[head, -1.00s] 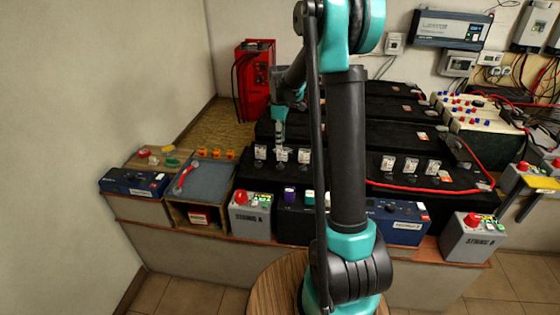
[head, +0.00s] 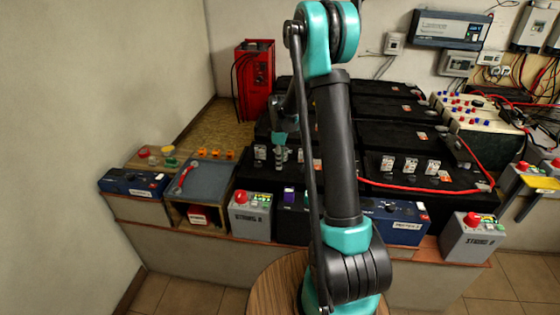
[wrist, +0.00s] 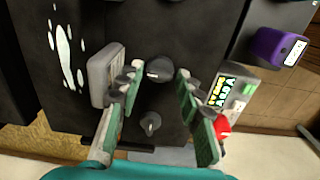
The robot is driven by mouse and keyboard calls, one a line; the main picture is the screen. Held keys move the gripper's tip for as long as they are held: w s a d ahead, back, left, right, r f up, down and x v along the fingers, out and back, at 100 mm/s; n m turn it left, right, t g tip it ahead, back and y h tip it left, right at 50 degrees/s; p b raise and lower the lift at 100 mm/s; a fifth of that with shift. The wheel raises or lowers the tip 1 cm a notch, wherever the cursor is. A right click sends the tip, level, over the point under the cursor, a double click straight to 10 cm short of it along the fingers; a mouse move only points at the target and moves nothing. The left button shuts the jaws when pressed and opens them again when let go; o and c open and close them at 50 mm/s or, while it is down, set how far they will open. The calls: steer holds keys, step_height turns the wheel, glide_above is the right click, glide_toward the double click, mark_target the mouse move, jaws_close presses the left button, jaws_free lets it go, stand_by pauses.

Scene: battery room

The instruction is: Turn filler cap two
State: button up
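In the wrist view, two round black caps show on the black battery top: one (wrist: 159,69) lies between my fingertips, the other (wrist: 150,122) lies lower, nearer my palm. I cannot tell which is number two. My gripper (wrist: 158,75) is open, its two green-padded fingers on either side of the upper cap with visible gaps. Whether the fingertips are down at cap height is unclear. In the head view my gripper (head: 280,163) points down over the front black battery (head: 250,178), by its left row of light fittings. The caps are too small to make out there.
A grey upright fitting (wrist: 104,72) stands close beside my left finger. A red cable (head: 430,189) lies on the right.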

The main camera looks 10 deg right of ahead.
jaws_close()
steer(key=shift+m, duration=0.4)
steer(key=m, duration=0.3)
steer(key=shift+m, duration=0.4)
steer(key=m, duration=0.4)
steer(key=shift+m, duration=0.3)
steer(key=m, duration=0.4)
steer(key=shift+m, duration=2)
